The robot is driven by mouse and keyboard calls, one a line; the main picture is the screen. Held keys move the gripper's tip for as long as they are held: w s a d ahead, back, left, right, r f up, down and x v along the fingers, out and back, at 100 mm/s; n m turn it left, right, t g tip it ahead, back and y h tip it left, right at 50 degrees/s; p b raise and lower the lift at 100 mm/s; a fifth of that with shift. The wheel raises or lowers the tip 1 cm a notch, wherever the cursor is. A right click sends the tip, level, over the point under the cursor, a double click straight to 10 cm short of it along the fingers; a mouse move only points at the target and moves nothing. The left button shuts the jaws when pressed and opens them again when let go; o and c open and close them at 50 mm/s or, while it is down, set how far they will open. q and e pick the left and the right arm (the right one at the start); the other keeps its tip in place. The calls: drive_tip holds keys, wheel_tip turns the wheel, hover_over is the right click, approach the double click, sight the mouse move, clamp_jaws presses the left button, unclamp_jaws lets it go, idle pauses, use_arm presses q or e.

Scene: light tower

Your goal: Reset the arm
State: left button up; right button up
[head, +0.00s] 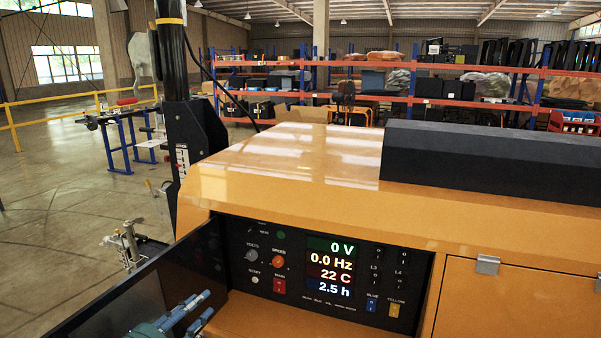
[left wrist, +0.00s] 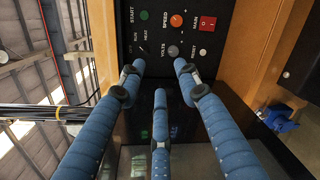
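My left gripper (head: 192,306) shows at the bottom left in the head view, in front of the control panel (head: 300,235) of the orange light tower (head: 270,165). In the left wrist view its blue fingers (left wrist: 158,84) are spread apart with nothing between them, pointing toward the panel's knobs. That view shows the orange speed knob (left wrist: 176,20), the grey volts knob (left wrist: 173,51) and the red main switch (left wrist: 207,23). The panel's display (head: 330,267) reads 0 V, 0.0 Hz, 22 C and 2.5 h. My right gripper cannot be made out.
A dark open door (head: 140,275) stands left of the panel recess. A black mast (head: 172,60) rises behind it. A closed orange compartment with a latch (head: 487,265) is on the right. Shelves (head: 440,85) stand far back, and open floor (head: 50,220) lies left.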

use_arm(q)
drive_tip(key=s+d+f+m+g+y, duration=0.1)
drive_tip(key=s+d+f+m+g, duration=0.3)
drive_tip(key=s+d+f+m, duration=0.25)
drive_tip(key=s+d+f+m+g, duration=0.3)
drive_tip(key=s+f+m, duration=0.3)
drive_tip(key=s+f, duration=0.3)
drive_tip(key=s+a+f+m+g+y, duration=0.1)
drive_tip(key=s+a+m+g+y, duration=0.15)
drive_tip(key=s, duration=0.45)
drive_tip(key=s+a+f+m+g+y, duration=0.1)
drive_tip(key=s+m, duration=0.3)
drive_tip(key=s, duration=0.3)
drive_tip(key=s+a+f+m+g+y, duration=0.1)
drive_tip(key=s+a+m+g+y, duration=0.15)
drive_tip(key=s, duration=0.55)
wheel_tip(320, 180, down, 30)
drive_tip(key=s+m+b, duration=0.1)
drive_tip(key=s+b, duration=0.1)
drive_tip(key=s+a+f+g+b, duration=0.1)
drive_tip(key=s+a+f+b, duration=0.1)
drive_tip(key=s+f, duration=1.4)
drive_tip(key=shift+s+a+f+g, duration=0.3)
drive_tip(key=shift+s+f, duration=0.1)
use_arm(e)
drive_tip(key=f, duration=0.4)
drive_tip(key=shift+s+d+f, duration=0.2)
drive_tip(key=shift+s, duration=0.05)
